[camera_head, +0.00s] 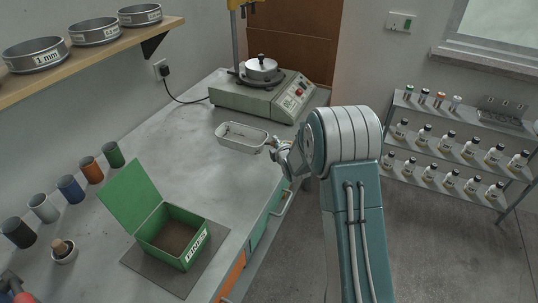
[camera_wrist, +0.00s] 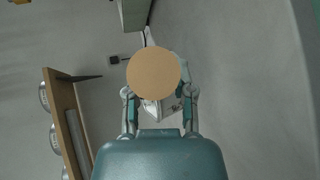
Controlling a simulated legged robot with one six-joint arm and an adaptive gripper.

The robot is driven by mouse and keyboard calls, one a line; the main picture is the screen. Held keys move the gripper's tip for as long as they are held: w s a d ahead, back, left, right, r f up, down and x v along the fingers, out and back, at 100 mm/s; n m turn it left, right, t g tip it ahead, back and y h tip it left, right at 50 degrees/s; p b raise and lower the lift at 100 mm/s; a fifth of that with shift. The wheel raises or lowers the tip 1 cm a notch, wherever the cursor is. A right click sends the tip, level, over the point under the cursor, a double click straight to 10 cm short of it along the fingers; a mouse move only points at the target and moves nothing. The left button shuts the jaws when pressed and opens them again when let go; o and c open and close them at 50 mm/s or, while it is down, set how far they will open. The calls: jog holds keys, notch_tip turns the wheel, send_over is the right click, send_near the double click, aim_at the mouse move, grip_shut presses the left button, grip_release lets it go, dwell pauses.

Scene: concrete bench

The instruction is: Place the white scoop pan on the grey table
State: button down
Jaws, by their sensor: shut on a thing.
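The white scoop pan (camera_head: 241,138) is a shallow, oblong, open pan over the grey table (camera_head: 185,145), towards its right edge. It looks roughly level, with a few dark marks inside. I cannot tell whether its underside touches the table. My gripper (camera_head: 275,145) is at the pan's right end and shut on it. In the wrist view my gripper's two fingers (camera_wrist: 158,103) stand either side of a round tan disc (camera_wrist: 154,73). The disc hides most of what lies between them. A small white part shows below the disc, between the fingers.
A green machine with a lidded metal pan (camera_head: 262,90) stands behind the scoop pan. An open green box labelled FINES (camera_head: 197,246) stands on a dark mat in front. Several coloured cups (camera_head: 70,189) line the left side. The table's middle is clear.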

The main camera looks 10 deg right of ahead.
jog(key=f, duration=0.1)
jog(key=w+a+f, duration=0.1)
jog(key=w+f, duration=0.1)
jog(key=shift+w+a+f, duration=0.1)
jog(key=shift+w+a, duration=0.05)
jog(key=shift+a, duration=0.1)
notch_tip(320, 180, down, 3)
jog(key=shift+w+f, duration=0.1)
jog(key=shift+f, duration=0.05)
jog(key=shift+c, duration=2.3)
grip_release()
